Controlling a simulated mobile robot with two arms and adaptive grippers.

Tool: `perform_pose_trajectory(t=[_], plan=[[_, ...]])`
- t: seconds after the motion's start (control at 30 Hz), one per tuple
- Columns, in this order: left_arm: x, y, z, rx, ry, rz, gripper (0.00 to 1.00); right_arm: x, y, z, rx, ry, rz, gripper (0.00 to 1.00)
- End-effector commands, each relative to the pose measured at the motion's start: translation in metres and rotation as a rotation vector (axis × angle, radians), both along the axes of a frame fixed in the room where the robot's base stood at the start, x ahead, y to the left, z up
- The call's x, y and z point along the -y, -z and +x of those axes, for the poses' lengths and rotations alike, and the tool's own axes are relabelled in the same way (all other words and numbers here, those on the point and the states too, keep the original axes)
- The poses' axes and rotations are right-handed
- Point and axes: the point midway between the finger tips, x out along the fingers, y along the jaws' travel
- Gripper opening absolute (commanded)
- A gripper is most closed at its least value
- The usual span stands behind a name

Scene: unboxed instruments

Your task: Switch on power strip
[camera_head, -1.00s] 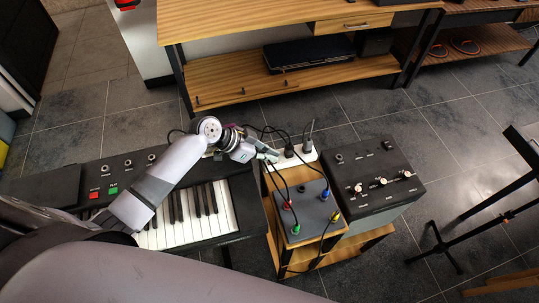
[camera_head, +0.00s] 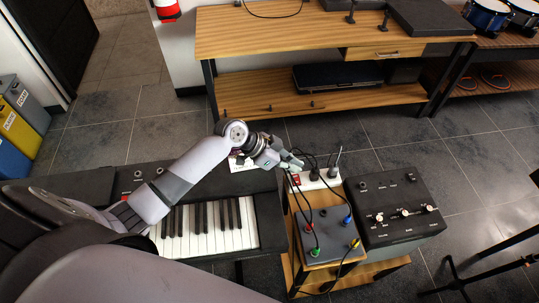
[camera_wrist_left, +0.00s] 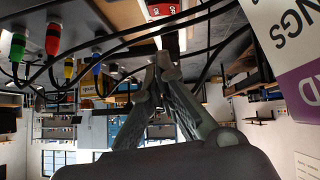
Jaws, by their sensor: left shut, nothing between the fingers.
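The white power strip (camera_head: 329,182) stands behind the grey pedal box, with dark plugs in it. A red switch (camera_head: 296,180) shows at its left end. In the left wrist view the red switch (camera_wrist_left: 163,9) with white lettering is at the top centre, beyond the fingertips. My left gripper (camera_head: 299,165) is shut and empty, just behind the strip's left end in the head view. Its fingertips meet in the left wrist view (camera_wrist_left: 163,62), apart from the switch in the picture; I cannot tell the exact gap. My right gripper is not in view.
Black cables (camera_head: 303,205) run from the strip to the grey box (camera_head: 326,239) with coloured plugs. A keyboard (camera_head: 210,225) lies left, a black mixer (camera_head: 395,210) right. A printed card (camera_wrist_left: 291,45) is close at the right of the wrist view. A wooden bench (camera_head: 265,35) stands behind.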

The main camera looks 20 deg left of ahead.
Motion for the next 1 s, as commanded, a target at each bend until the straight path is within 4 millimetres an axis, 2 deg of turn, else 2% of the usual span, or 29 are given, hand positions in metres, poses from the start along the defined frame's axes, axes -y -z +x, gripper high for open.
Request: perform_pose_trajectory(t=[0.03,0.23,0.5,1.0], plan=[[-0.009,0.001,-0.007,0.000,0.002,0.009,0.00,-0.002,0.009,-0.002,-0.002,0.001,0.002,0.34],[-0.032,-0.029,-0.027,0.000,0.000,0.009,0.00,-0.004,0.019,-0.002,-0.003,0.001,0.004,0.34],[-0.047,-0.052,-0.041,-0.003,0.000,0.005,0.00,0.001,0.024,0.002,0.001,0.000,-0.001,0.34],[-0.048,-0.055,-0.042,-0.003,0.000,0.004,0.00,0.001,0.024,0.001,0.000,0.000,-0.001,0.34]])
